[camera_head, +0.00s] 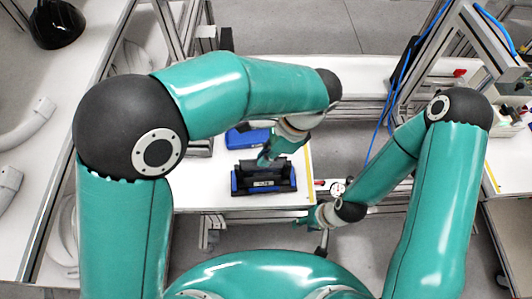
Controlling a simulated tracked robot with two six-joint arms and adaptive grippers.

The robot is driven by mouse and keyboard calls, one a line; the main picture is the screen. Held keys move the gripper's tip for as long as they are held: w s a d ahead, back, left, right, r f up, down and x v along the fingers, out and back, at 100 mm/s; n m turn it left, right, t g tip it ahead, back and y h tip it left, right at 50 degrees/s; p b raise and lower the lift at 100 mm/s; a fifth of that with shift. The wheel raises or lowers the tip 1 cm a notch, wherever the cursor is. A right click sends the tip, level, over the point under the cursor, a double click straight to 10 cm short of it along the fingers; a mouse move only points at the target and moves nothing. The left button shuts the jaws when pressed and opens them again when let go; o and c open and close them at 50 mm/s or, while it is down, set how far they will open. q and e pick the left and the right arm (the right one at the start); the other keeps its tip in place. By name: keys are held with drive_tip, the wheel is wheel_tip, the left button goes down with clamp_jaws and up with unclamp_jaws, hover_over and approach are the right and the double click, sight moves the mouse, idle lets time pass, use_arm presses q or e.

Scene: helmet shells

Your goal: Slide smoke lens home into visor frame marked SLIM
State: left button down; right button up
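A dark holder with blue ends (264,187) stands on the white table in the middle of the camera_head view. A small pale label is on its front, too small to read surely; I take it as the visor frame. My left gripper (267,161) reaches down at the holder's back edge, in front of its dark upper part. Its fingers are small and partly hidden, so I cannot tell whether they hold anything. I cannot make out the smoke lens as a separate piece. My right gripper (301,221) is low at the table's front right corner, apart from the holder; its fingers are unclear.
A blue item (247,137) lies behind the holder. Small red and round items (338,187) lie near the table's right edge. A black helmet shell (56,23) is at the far left. An aluminium frame with blue cables (410,70) stands at the right.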

use_arm(q)
drive_tip(key=shift+f+b, duration=0.45)
drive_tip(key=shift+f, duration=0.35)
drive_tip(key=c, duration=1.2)
unclamp_jaws()
drive_tip(key=shift+c, duration=0.2)
wheel_tip(320, 180, up, 10)
drive_tip(key=shift+f, duration=0.1)
